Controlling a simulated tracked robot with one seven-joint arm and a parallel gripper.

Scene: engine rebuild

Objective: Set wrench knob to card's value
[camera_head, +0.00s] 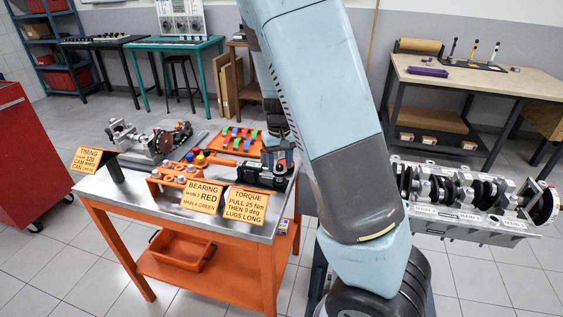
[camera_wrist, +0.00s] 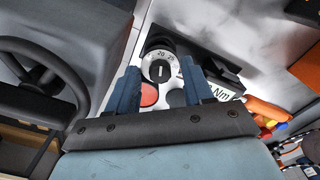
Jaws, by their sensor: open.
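The torque card (camera_head: 245,205) stands at the front right of the orange-framed bench and reads pull 25 Nm, then 0 deg, lugs long. In the wrist view the wrench knob (camera_wrist: 160,71) is a dark round knob with a pale line, inside a light dial showing 20 and 25. The exact setting is too small to tell. My gripper (camera_wrist: 159,76) is open, one finger on each side of the dial; contact cannot be told. A red round button (camera_wrist: 149,95) and an Nm label (camera_wrist: 219,92) are close by. In the head view my gripper (camera_head: 279,158) is low over the bench's right end.
The bench (camera_head: 122,192) also holds a timing card (camera_head: 89,160), a bearing card (camera_head: 203,196), coloured bearing shells (camera_head: 240,138) and a metal assembly (camera_head: 150,140). A crankshaft block (camera_head: 470,200) stands right of my arm. A red cabinet (camera_head: 20,160) is at left.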

